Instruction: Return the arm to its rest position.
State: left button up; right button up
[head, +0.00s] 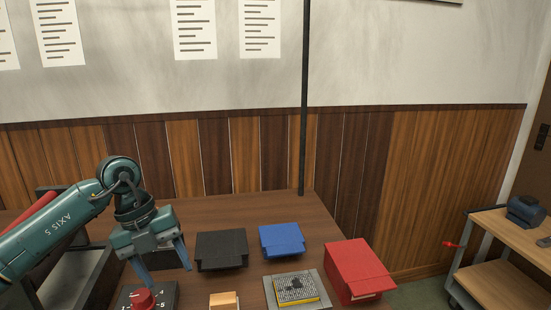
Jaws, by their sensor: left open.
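My left arm comes in from the left, a teal arm marked "AXIS 5". Its left gripper (160,273) points down with its two blue-grey fingers apart, empty, above and behind a dark box with a red knob (143,299) and number marks. The fingers partly cover that box's back edge; I cannot tell whether they touch it. My right gripper is not in view.
On the brown table (285,211) are a black box (221,248), a blue box (281,240), a red box (357,270), a grey-and-yellow type block (297,289) and a small orange-topped block (224,300). A dark pole (304,100) stands behind. A cart (500,245) is at right.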

pick_arm(q)
jog(key=s+d+r+n+t+h+p, duration=0.1)
jog(key=s+d+h, duration=0.3)
jog(key=d+h, duration=0.55)
jog(key=s+d+r+h+p, duration=0.1)
jog(key=s+d+h, duration=0.3)
jog(key=d+h, duration=0.55)
jog(key=w+a+f+n+t+y+p, duration=0.1)
jog(key=a+f+n+t+y, duration=0.1)
jog(key=f+n+t+y, duration=0.5)
jog(key=w+a+n+t+y+p, duration=0.1)
jog(key=a+n+t+y, duration=0.3)
jog(key=n+t, duration=0.75)
jog(key=s+a+f+n+g+y+p, duration=0.1)
jog(key=s+a+f+n+g+y, duration=0.3)
jog(key=s+f+n+g+y, duration=0.3)
jog(key=s+f+n+g, duration=0.1)
jog(key=s+f, duration=0.4)
jog(key=f, duration=0.4)
jog(key=shift+s+a+n+y, duration=0.15)
jog(key=shift+s+n+y, duration=0.2)
jog(key=shift+s+y, duration=0.05)
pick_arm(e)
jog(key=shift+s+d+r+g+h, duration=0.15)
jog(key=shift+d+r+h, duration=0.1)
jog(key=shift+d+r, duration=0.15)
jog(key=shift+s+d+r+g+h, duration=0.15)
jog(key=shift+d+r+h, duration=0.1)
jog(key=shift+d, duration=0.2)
